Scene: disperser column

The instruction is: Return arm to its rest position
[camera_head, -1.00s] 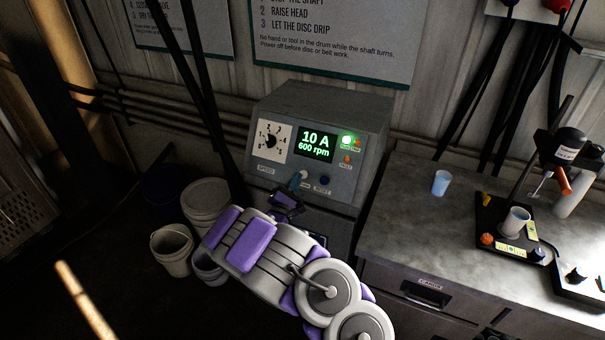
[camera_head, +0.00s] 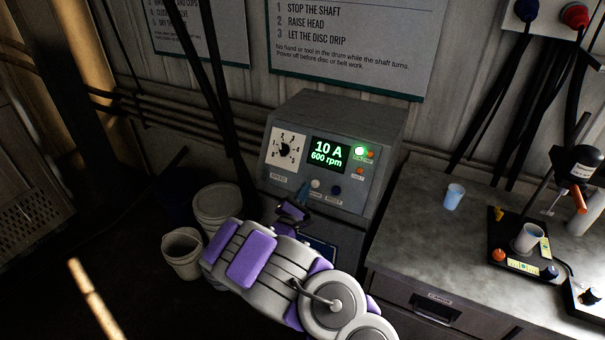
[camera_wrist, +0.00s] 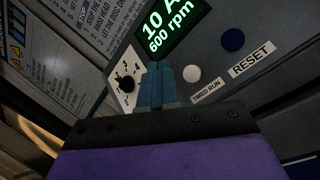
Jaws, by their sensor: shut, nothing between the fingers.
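My gripper (camera_head: 302,193) is in front of the grey control box, below its lit display, at the end of my purple and grey arm. In the wrist view my gripper (camera_wrist: 157,82) shows its blue-grey fingers together and empty, over the panel below the display. The control box (camera_head: 385,125) has a green display (camera_head: 328,154) reading 10 A and 600 rpm, with a green lamp (camera_head: 359,151) lit. The speed dial (camera_head: 285,150) is left of the display. The white button (camera_wrist: 191,72) and blue button (camera_wrist: 232,40) are right of the fingers. I cannot tell whether the fingertips touch the panel.
A grey bench (camera_head: 415,235) stands on the right with a blue cup (camera_head: 453,196) and a stand holding a white cup (camera_head: 529,237). Pale buckets (camera_head: 183,254) stand on the floor left of my arm. Dark cables hang in front of the wall.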

